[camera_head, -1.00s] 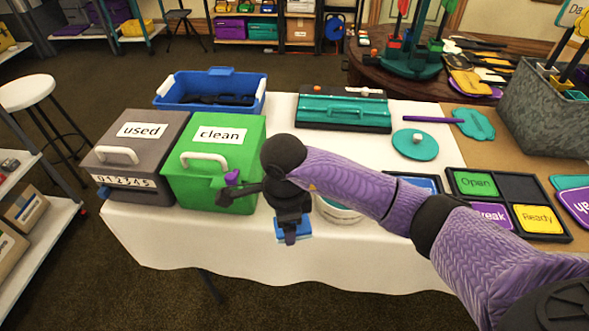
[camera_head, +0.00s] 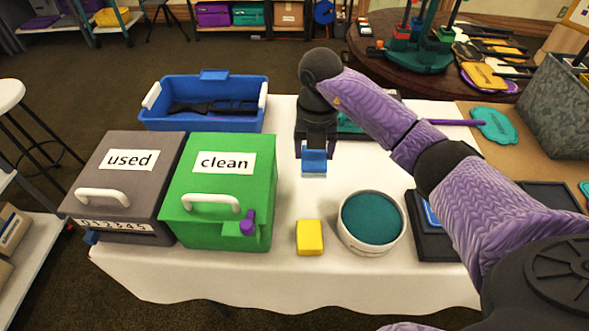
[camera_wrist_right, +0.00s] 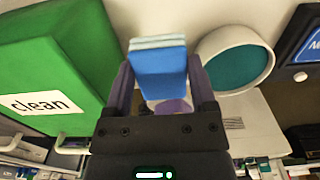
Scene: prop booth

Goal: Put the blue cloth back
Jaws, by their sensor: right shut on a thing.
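My right gripper (camera_head: 314,152) is shut on the blue cloth (camera_head: 314,163), a small folded pad with a pale edge. It holds the cloth over the white table, right of the green "clean" box (camera_head: 203,228). In the right wrist view the cloth (camera_wrist_right: 160,75) sits between the two fingers (camera_wrist_right: 160,90). The green box is closed, with a white handle and a purple latch (camera_head: 247,222). The grey "used" box (camera_head: 125,178) stands left of it, also closed. My left gripper is not in view.
A yellow block (camera_head: 310,237) and a white round tub with a teal inside (camera_head: 371,222) stand near the table's front. A blue crate (camera_head: 205,118) with dark things stands behind the boxes. A dark framed tray (camera_head: 430,240) lies right of the tub.

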